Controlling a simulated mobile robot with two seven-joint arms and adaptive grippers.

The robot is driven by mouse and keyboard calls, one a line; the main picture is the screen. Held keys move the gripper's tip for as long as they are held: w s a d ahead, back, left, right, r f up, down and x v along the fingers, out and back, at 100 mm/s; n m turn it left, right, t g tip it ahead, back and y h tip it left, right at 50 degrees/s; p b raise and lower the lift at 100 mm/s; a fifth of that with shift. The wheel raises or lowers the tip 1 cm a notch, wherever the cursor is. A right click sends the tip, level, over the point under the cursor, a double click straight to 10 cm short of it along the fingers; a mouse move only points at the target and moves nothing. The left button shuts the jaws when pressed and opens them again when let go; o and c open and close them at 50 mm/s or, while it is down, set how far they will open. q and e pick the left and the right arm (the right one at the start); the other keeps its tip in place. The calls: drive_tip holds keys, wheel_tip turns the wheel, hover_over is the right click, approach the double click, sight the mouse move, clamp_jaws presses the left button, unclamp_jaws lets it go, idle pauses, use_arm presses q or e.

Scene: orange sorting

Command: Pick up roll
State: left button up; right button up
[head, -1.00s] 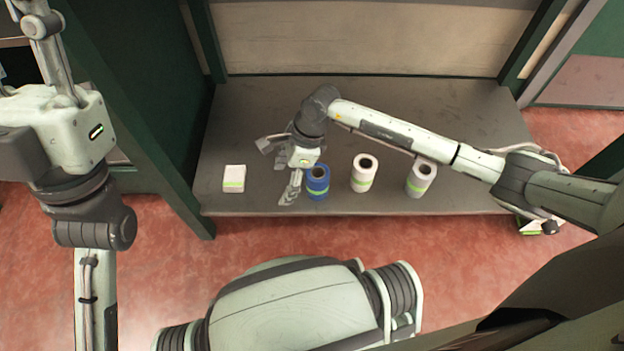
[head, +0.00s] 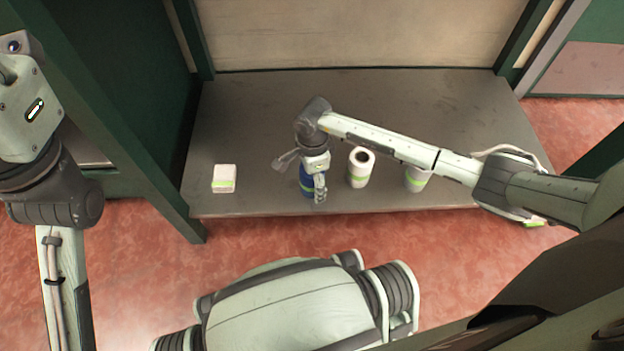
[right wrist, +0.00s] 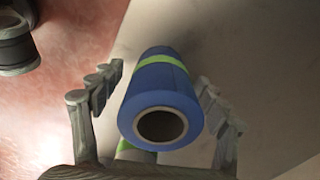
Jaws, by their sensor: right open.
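The blue roll (head: 306,188) with a green band stands upright near the front edge of the grey shelf, partly hidden by my right gripper. In the right wrist view the blue roll (right wrist: 160,92) lies between my open right gripper's (right wrist: 158,98) two fingers, with its hollow end facing the camera. Gaps show on both sides, so the fingers look apart from it. In the head view my right gripper (head: 303,174) is over the roll, one finger on each side. A white roll (head: 358,172) and another pale roll (head: 415,180) stand to the right. My left fingertips are out of frame.
A small white box (head: 223,180) with a green band sits left on the shelf (head: 255,120). The shelf behind is bare. A dark green post (head: 150,150) borders it at left. Part of a pale roll (right wrist: 135,153) shows low in the right wrist view.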

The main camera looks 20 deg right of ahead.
drive_tip(key=shift+r, duration=0.1)
drive_tip(key=c, duration=1.3)
drive_tip(key=shift+r, duration=0.1)
